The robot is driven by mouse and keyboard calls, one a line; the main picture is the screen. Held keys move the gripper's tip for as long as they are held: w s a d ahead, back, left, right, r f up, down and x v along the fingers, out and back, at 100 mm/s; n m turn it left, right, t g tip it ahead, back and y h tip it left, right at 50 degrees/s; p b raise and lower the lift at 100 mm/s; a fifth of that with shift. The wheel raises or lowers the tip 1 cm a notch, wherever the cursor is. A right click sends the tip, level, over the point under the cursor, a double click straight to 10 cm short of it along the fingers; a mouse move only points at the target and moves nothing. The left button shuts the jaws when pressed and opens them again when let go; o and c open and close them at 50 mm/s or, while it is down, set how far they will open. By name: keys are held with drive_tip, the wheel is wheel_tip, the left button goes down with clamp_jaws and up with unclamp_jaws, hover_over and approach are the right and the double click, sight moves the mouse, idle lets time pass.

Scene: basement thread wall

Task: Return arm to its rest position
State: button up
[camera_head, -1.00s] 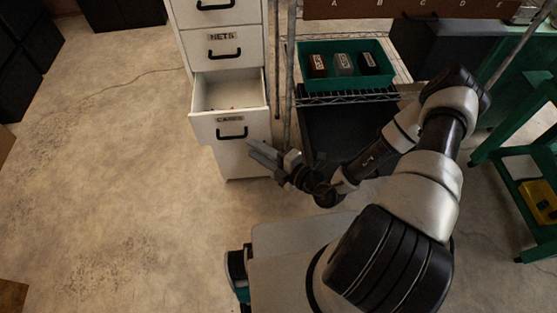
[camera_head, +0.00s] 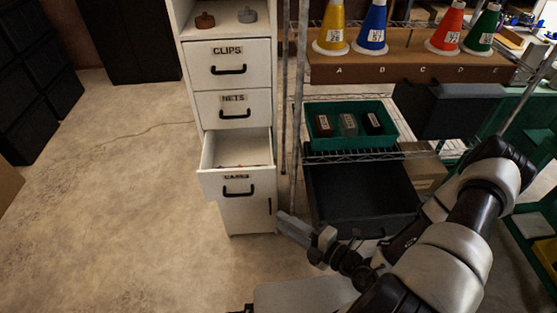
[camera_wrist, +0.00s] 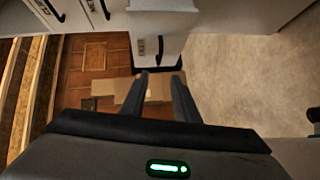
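My gripper (camera_head: 282,220) is low and in front of the white cabinet's bottom right corner, at the lower middle of the head view. My arm bends in from the lower right. In the wrist view the two dark fingers of my gripper (camera_wrist: 160,78) stand apart with nothing held between them. The gripper looks clear of the cabinet in the head view, though the exact gap cannot be told.
The white cabinet (camera_head: 232,118) has its lower drawer (camera_head: 238,188) pulled open, with small bits inside. A green bin (camera_head: 385,112) with several labelled blocks sits on a wire rack. Above stand yellow, blue, red and green cones. Floor on the left is clear.

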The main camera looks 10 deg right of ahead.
drive_tip(key=s+a+r+n+g+h, duration=0.1)
drive_tip(key=s+r+n+g, duration=0.2)
drive_tip(key=r+n+g, duration=0.85)
drive_tip(key=s+r+n+g+h, duration=0.1)
drive_tip(key=s+r+n+g, duration=0.35)
drive_tip(key=n, duration=1.45)
drive_tip(key=s+d+r+n+t+h+p, duration=0.1)
drive_tip(key=d+r+n+t+h+p, duration=0.1)
drive_tip(key=r, duration=0.9)
drive_tip(key=d+r+n+t+h+p, duration=0.3)
drive_tip(key=r+n+p, duration=0.4)
drive_tip(key=r, duration=0.5)
drive_tip(key=s+d+r+n+t+h+p, duration=0.1)
drive_tip(key=d+r+n+t+h+p, duration=0.1)
drive_tip(key=r+n+t+h+p, duration=0.2)
wheel_tip(320, 180, up, 8)
drive_tip(key=n+t, duration=0.1)
drive_tip(key=n, duration=0.2)
drive_tip(key=shift+s+d+r+p, duration=0.2)
drive_tip(key=shift+s+d+p, duration=0.1)
drive_tip(key=shift+p, duration=0.1)
drive_tip(key=shift+n, duration=0.25)
